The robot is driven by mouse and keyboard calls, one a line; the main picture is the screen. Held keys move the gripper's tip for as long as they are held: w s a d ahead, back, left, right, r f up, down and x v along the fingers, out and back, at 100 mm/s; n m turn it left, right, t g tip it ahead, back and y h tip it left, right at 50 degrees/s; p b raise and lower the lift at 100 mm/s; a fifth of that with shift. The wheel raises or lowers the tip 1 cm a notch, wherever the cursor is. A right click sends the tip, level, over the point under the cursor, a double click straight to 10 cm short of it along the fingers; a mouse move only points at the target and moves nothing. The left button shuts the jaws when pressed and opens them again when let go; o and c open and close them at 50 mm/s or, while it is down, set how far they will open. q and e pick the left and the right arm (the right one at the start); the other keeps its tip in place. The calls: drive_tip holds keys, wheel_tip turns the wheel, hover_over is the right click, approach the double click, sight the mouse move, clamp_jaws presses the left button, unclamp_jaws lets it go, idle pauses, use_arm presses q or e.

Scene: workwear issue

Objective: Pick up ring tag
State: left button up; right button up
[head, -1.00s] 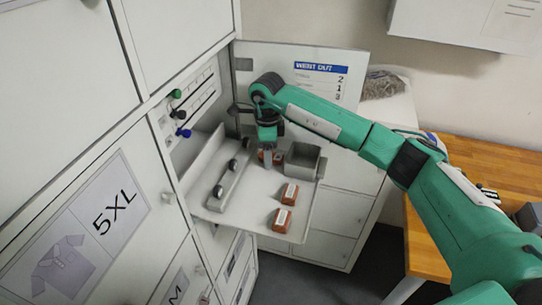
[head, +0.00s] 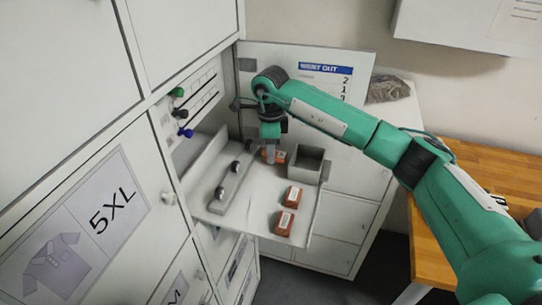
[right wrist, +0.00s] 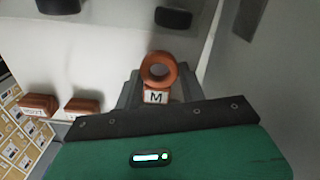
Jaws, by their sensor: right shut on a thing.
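The ring tag is orange-brown, with a ring above a block that has a white face marked M. In the right wrist view the ring tag (right wrist: 158,72) stands between the grey fingers of my right gripper (right wrist: 157,92). In the head view my right gripper (head: 271,155) points down over the back of the white fold-down shelf (head: 254,215), shut on the ring tag (head: 279,156). The fingers hide part of the tag there. I cannot tell whether it touches the shelf. My left gripper is not in view.
Two more orange tags (head: 292,197) (head: 284,223) lie near the shelf's right edge. A grey open box (head: 307,163) stands just right of the gripper. A rail with dark knobs (head: 229,188) lies left. Coloured knobs (head: 181,114) are on the cabinet wall. The shelf's front middle is clear.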

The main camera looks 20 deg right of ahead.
drive_tip(key=r+b, duration=0.2)
drive_tip(key=r, duration=0.1)
drive_tip(key=r+b, duration=0.1)
drive_tip(key=r, duration=0.1)
drive_tip(key=shift+s+a, duration=0.35)
drive_tip(key=s+a+b, duration=0.6)
drive_tip(key=s+a, duration=0.4)
drive_tip(key=s, duration=0.5)
drive_tip(key=shift+s+a+r, duration=0.15)
drive_tip(key=shift+s+a, duration=0.05)
drive_tip(key=shift+s, duration=0.1)
